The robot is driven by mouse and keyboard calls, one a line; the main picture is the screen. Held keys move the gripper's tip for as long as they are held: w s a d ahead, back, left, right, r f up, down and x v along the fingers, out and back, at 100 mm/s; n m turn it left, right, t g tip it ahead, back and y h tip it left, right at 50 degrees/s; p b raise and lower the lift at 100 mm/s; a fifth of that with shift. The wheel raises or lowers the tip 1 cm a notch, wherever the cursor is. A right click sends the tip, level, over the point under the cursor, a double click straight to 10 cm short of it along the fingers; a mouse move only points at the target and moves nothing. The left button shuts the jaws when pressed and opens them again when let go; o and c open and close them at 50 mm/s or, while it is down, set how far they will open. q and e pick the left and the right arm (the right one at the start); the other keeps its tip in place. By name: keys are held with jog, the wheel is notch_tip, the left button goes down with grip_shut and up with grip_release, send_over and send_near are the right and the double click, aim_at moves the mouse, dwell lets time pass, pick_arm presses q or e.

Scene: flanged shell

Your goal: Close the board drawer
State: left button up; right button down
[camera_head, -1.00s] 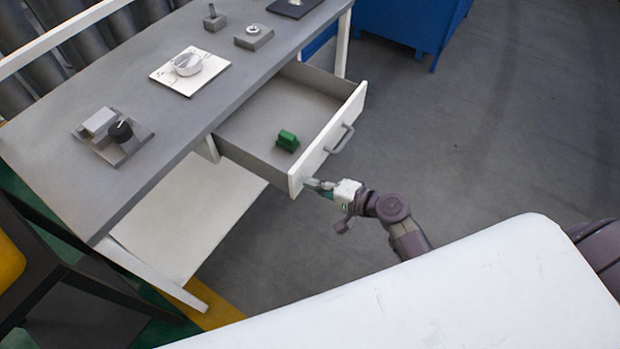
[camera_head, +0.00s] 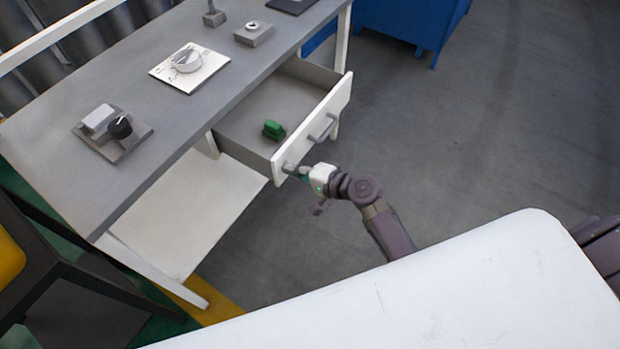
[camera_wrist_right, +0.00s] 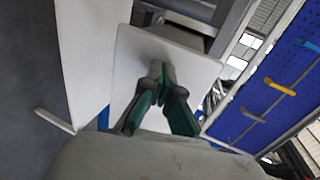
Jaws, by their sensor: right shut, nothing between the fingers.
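The board drawer (camera_head: 262,106) stands partly open under the grey tabletop, with its white front panel (camera_head: 318,128) and grey handle (camera_head: 323,127) facing right. A small green block (camera_head: 273,129) lies inside it. My right gripper (camera_head: 289,169) is shut and empty, its fingertips at the near lower end of the front panel, below the handle. In the right wrist view the shut green and grey fingers (camera_wrist_right: 158,75) point at the white panel (camera_wrist_right: 190,60) and appear to touch it. My left gripper is not in view.
The grey tabletop (camera_head: 120,75) holds a dial plate (camera_head: 189,70), a block with a black knob (camera_head: 113,132) and small fixtures. A blue cabinet (camera_head: 405,22) stands at the back. The floor right of the drawer is clear.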

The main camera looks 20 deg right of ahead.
jog(key=b, duration=0.6)
send_over(235, 139)
jog(key=s, duration=0.5)
jog(key=shift+w+f, duration=0.1)
jog(key=shift+f, duration=0.05)
jog(key=shift+r, duration=0.3)
jog(key=shift+w+r, duration=0.1)
